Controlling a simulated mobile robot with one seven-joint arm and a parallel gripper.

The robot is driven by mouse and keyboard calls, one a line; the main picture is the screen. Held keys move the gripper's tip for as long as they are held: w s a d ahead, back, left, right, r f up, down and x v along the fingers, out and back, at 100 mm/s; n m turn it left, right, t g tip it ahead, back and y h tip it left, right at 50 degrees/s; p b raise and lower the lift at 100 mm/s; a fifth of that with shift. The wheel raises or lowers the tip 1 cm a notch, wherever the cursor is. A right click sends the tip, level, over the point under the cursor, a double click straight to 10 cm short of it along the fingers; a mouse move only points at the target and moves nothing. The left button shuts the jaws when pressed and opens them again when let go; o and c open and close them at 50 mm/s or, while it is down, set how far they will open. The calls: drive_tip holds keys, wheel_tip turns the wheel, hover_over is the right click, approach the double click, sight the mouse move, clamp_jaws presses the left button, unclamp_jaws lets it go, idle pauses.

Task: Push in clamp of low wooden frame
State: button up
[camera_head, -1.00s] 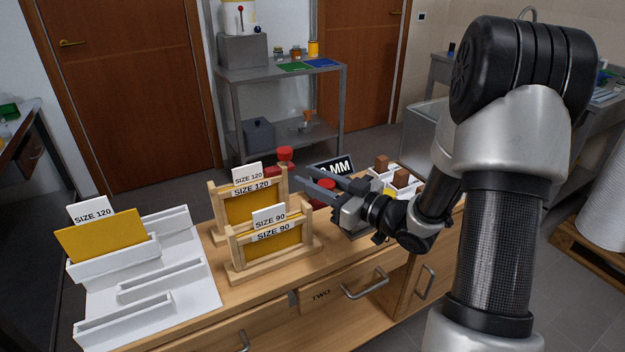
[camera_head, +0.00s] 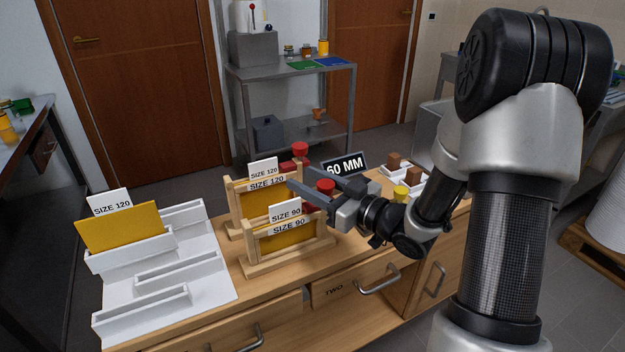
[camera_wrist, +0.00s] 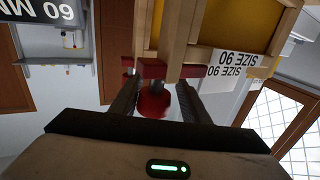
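The low wooden frame (camera_head: 262,268), labelled SIZE 90, stands upright on the wooden worktop with a yellow panel in it. Its clamp has a red round knob (camera_head: 326,186) on the right side. In the wrist view the clamp knob (camera_wrist: 153,101) lies between my two fingers, with red clamp blocks (camera_wrist: 192,71) against the wood beyond it. My gripper (camera_head: 308,181) is at the frame's right end. In the wrist view my gripper (camera_wrist: 158,97) is open, with a gap right of the knob. Contact on the left is unclear. The near finger partly covers the clamp in the head view.
A taller SIZE 120 frame (camera_head: 234,215) with its own red knob (camera_head: 300,149) stands close behind. A white slotted rack (camera_head: 190,265) holds a yellow panel (camera_head: 120,228) on the left. A 60 MM sign (camera_head: 345,165) and a yellow-topped item (camera_head: 401,192) are behind my gripper.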

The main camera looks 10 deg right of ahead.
drive_tip(key=shift+o, duration=0.3)
drive_tip(key=shift+d, duration=0.15)
drive_tip(key=shift+s+d, duration=0.15)
drive_tip(key=shift+d, duration=0.05)
drive_tip(key=p+v, duration=0.1)
drive_tip(key=v, duration=1.5)
drive_tip(key=shift+s+d, duration=0.15)
drive_tip(key=shift+s, duration=0.2)
